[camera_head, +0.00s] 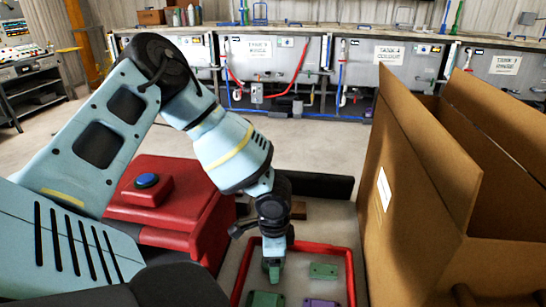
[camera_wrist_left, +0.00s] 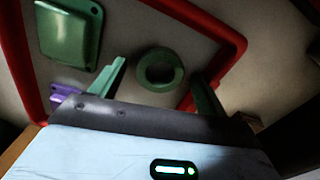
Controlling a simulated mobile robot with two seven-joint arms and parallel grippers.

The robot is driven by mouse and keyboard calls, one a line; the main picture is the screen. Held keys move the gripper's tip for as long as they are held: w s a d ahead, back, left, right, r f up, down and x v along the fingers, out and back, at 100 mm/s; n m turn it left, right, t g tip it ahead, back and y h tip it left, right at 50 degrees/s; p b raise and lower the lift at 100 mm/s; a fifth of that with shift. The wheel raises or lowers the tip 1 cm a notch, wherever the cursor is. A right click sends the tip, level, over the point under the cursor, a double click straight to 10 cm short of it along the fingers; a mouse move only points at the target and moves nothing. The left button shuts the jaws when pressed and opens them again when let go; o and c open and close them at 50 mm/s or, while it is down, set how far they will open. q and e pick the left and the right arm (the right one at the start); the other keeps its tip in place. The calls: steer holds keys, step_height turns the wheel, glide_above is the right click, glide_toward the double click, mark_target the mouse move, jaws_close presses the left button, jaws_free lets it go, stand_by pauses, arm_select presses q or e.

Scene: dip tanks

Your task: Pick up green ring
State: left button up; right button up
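The green ring (camera_wrist_left: 160,87) lies flat on the floor of a red-rimmed tray in the left wrist view. I cannot make it out in the head view, where my gripper covers part of the tray. My left gripper (camera_head: 273,270) points down over the tray, and its two green fingers show in the left wrist view (camera_wrist_left: 158,72). They are spread apart, one on each side of the ring in that view, with nothing held between them. I cannot tell their exact height above the ring. My right gripper is in neither view.
The red tray rim (camera_head: 348,275) surrounds green parts (camera_head: 323,271) and (camera_head: 265,299) and a purple part (camera_head: 320,303). A tall open cardboard box (camera_head: 415,200) stands right of the tray. A red case with a blue button (camera_head: 147,181) stands left. Labelled tanks (camera_head: 262,60) line the back.

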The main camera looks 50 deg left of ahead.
arm_select(q)
steer(key=c, duration=1)
steer(key=shift+c, duration=0.2)
step_height(320, 180, up, 10)
steer(key=shift+p, duration=0.45)
